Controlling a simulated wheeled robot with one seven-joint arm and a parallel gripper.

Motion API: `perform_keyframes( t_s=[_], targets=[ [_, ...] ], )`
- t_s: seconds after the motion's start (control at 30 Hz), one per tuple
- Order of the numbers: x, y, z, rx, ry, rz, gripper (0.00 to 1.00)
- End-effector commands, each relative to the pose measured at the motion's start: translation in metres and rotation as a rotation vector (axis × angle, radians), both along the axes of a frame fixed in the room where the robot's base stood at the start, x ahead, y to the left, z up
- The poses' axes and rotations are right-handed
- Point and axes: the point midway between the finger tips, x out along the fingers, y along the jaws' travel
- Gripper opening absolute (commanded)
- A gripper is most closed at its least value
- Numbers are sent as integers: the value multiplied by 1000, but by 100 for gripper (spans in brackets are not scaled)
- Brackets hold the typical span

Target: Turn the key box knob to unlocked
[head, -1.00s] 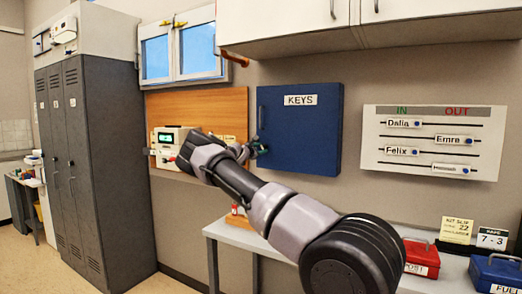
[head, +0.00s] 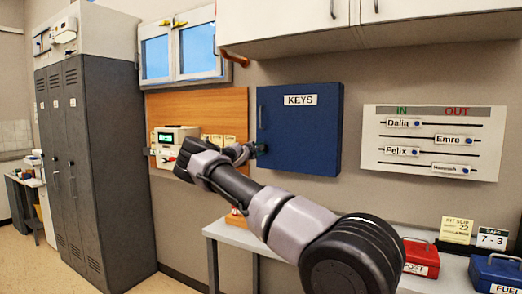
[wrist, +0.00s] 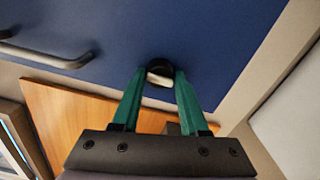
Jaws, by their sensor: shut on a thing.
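The blue key box (head: 305,130) labelled KEYS hangs on the wall, its door closed. In the wrist view its blue door (wrist: 200,35) fills the top, with a dark bar handle (wrist: 45,55) at the left. The knob (wrist: 160,74) is dark and round with a pale bar across it. My gripper (wrist: 161,82) has its green fingertips shut on the knob, one on each side. In the head view my gripper (head: 258,148) is at the lower left of the box door, small and partly hidden. No lock markings can be read.
A wooden board (head: 215,108) with a small white device (head: 175,138) is left of the box. The IN/OUT board (head: 433,142) hangs to the right. Cabinets (head: 400,25) overhang above. A grey table (head: 225,232) stands below, with a red box (head: 421,257) and blue box (head: 495,272).

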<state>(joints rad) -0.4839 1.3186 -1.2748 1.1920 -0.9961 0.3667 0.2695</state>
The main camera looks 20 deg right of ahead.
Motion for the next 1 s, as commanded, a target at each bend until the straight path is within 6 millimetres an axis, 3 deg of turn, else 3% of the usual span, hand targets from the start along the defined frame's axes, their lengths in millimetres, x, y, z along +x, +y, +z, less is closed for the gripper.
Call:
perform_keyframes(
  t_s=[0.4,0.43,0.5,0.83,1.0],
  targets=[
    [0,0,-1,7,-5,1,0],
    [0,0,-1,7,-5,1,47],
    [0,0,-1,6,-6,1,73],
    [-1,1,0,5,-5,1,73],
    [-11,16,-1,5,-4,2,73]
  ],
)
